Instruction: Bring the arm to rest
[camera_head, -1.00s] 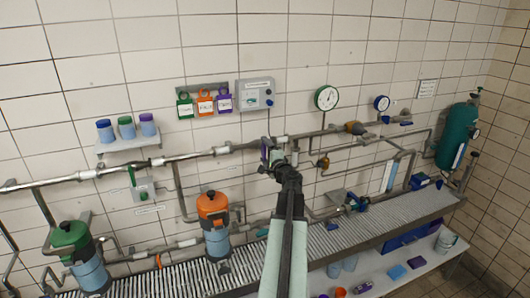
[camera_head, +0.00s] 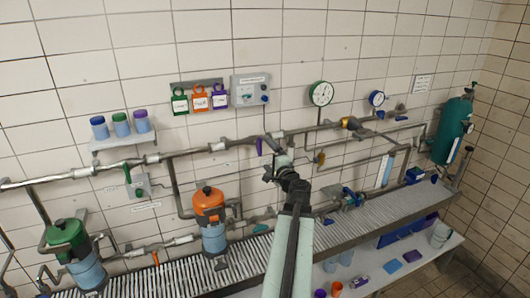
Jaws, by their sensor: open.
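My arm reaches up from the bottom middle of the head view, with its pale link lowest and the dark wrist above. My gripper (camera_head: 268,174) is at its end, in front of the wall just below the main pipe. It is open and no object shows between its jaws. A small purple handle (camera_head: 259,147) shows on the pipe just above and left of the gripper. I cannot tell the exact gap between the gripper and the pipe.
The main pipe (camera_head: 190,152) runs along the tiled wall. A slatted bench (camera_head: 375,212) lies below, with an orange-topped canister (camera_head: 210,208) and a green-topped one (camera_head: 68,240) left of my arm. A control box (camera_head: 250,90) and coloured tags (camera_head: 200,99) hang above.

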